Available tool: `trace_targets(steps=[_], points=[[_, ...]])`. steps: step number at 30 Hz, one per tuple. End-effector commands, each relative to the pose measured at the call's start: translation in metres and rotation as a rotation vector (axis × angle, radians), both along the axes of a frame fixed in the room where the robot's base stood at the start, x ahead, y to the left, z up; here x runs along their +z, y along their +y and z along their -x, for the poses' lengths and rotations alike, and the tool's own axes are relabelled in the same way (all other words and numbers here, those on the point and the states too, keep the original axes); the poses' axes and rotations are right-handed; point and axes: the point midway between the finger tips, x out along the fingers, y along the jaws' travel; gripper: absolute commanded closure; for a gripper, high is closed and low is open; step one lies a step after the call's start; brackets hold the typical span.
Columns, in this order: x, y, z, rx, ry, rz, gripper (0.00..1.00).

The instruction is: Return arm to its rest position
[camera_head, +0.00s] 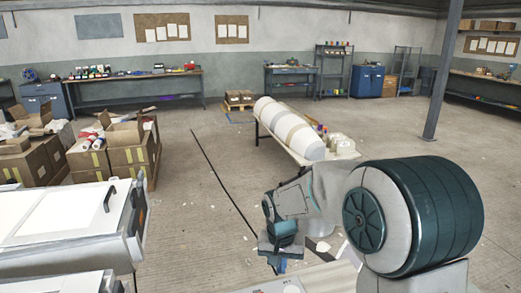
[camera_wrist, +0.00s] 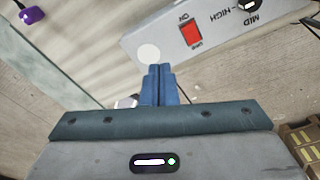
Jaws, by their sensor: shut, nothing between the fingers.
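My arm is folded in front of my body at the lower right of the head view. My gripper (camera_head: 279,266) hangs low there, pointing down beside a light surface at the bottom edge. In the wrist view, the two blue fingers of my gripper (camera_wrist: 160,84) are together, with nothing held. Beyond them lies a light grey control panel (camera_wrist: 222,28) with a red switch and a dial marked MID and HIGH. I cannot tell whether the fingertips touch anything.
A long white mould (camera_head: 290,125) lies on a table beyond my arm. A white-topped unit (camera_head: 70,215) with a black handle stands at left, near cardboard boxes (camera_head: 130,150). A grey post (camera_head: 443,75) stands at right. Open floor lies between. A small purple object (camera_wrist: 30,15) shows in the wrist view.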

Motion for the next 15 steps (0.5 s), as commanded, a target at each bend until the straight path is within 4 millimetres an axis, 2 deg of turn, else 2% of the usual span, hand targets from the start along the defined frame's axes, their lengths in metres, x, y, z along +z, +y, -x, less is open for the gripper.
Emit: trace_targets(steps=[1,6,12,15], points=[[0.014,-0.01,0.012,0.008,-0.016,0.004,1.0],[0.048,-0.039,0.054,0.043,-0.055,0.016,1.0],[0.074,-0.068,0.11,0.084,-0.099,0.017,1.0],[0.081,-0.079,0.138,0.103,-0.122,0.011,1.0]])
